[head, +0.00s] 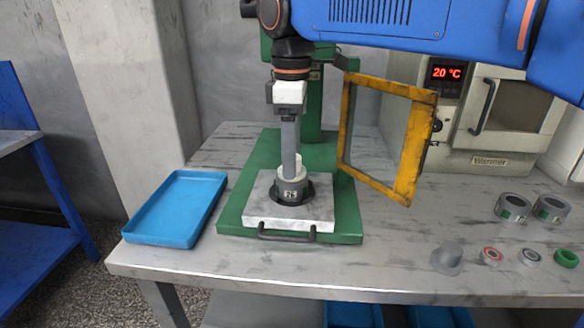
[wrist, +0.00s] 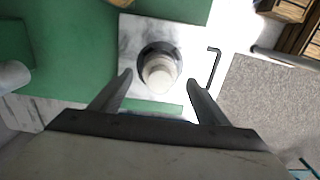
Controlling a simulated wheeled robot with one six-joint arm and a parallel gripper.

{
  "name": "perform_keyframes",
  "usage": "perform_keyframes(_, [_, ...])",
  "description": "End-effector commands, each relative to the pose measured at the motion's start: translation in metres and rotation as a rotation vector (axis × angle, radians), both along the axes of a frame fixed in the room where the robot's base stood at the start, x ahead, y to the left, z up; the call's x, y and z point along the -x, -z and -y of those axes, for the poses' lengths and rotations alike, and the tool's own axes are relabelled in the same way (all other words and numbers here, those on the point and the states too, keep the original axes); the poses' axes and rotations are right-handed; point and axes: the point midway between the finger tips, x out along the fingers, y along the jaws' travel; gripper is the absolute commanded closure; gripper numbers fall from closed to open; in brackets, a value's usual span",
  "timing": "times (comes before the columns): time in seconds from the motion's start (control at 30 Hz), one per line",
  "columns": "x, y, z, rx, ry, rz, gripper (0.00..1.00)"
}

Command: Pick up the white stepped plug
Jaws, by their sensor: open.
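The white stepped plug (head: 299,168) stands upright on top of a grey cylinder marked 26 (head: 292,192) on the green press. In the wrist view the plug (wrist: 159,77) shows as a pale round top inside a dark ring. My gripper (head: 289,174) points down at the plug, and its finger hides part of it in the head view. In the wrist view my gripper's fingers (wrist: 159,82) are open, one on each side of the plug, with visible gaps. Nothing is held.
A light plate with a handle (head: 288,237) lies under the cylinder on the press's green base (head: 345,212). The yellow-framed guard (head: 404,185) stands open close on the right. A blue tray (head: 176,207) is on the left; several rings and a grey stepped part (head: 447,258) are on the right.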

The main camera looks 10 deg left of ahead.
Motion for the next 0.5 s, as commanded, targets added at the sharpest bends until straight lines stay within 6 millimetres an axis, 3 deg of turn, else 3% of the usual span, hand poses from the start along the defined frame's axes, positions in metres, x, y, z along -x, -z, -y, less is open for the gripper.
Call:
perform_keyframes(0.17, [0.000,0.017,0.001,0.001,0.000,-0.001,0.31])
perform_keyframes(0.43, [0.000,0.019,0.000,0.000,0.001,0.000,0.31])
perform_keyframes(0.5, [0.000,0.019,0.000,0.000,0.001,0.000,0.48])
